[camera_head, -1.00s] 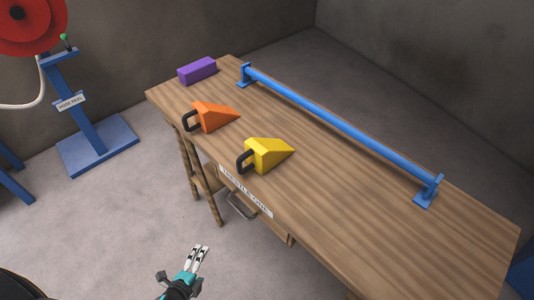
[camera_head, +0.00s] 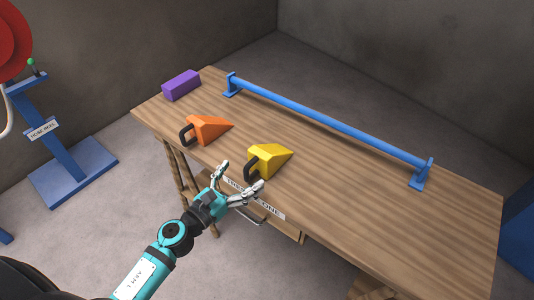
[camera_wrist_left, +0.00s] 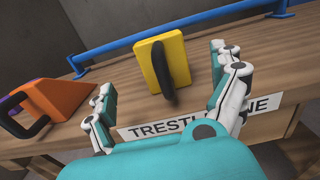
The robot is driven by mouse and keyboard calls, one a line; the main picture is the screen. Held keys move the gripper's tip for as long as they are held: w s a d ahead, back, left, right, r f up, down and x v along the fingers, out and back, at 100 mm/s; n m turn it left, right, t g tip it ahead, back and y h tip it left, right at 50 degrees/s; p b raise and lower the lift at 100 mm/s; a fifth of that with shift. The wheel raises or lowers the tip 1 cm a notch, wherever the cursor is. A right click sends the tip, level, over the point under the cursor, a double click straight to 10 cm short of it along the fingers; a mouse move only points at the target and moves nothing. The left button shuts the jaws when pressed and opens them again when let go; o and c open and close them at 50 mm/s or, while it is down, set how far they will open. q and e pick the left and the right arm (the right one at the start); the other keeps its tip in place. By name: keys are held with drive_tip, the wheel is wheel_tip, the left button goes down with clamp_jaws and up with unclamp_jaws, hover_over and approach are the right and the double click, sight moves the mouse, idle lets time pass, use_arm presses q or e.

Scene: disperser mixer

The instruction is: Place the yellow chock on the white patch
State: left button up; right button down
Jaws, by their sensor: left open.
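The yellow chock (camera_head: 268,160) is a wedge with a black loop handle on the wooden table, near its front edge. It also shows in the left wrist view (camera_wrist_left: 152,65), its handle side facing the camera. My left gripper (camera_head: 241,175) is open and empty, just in front of the table's edge, close to the chock's handle but apart from it. In the left wrist view the chock stands beyond and between the spread fingers (camera_wrist_left: 165,100). I see no white patch on the tabletop; the only white area by the table is a lettered label (camera_head: 266,208) on its front. My right gripper is not in view.
An orange chock (camera_head: 208,128) with a black handle sits left of the yellow one. A purple block (camera_head: 181,85) lies at the far left corner. A blue rail (camera_head: 330,122) runs along the back of the table (camera_head: 370,215). The table's right part is clear.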

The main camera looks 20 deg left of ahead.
sight(257, 163)
use_arm(q)
drive_tip(key=x, duration=0.2)
drive_tip(key=shift+w+d+r, duration=0.1)
drive_tip(key=shift+w+d, duration=0.05)
drive_tip(key=shift+w, duration=0.15)
drive_tip(key=shift+w+d+p, duration=0.2)
drive_tip(key=shift+w+p, duration=0.15)
drive_tip(key=shift+w, duration=0.1)
drive_tip(key=p+x, duration=0.1)
drive_tip(key=x, duration=0.3)
drive_tip(key=shift+w+d, duration=0.3)
drive_tip(key=shift+w, duration=0.1)
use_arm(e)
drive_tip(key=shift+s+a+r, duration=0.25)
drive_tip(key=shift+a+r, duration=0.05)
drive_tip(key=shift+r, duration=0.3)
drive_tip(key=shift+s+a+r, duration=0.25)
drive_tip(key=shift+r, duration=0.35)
use_arm(q)
drive_tip(key=shift+c, duration=0.4)
drive_tip(key=c, duration=1.6)
drive_tip(key=shift+c, duration=0.2)
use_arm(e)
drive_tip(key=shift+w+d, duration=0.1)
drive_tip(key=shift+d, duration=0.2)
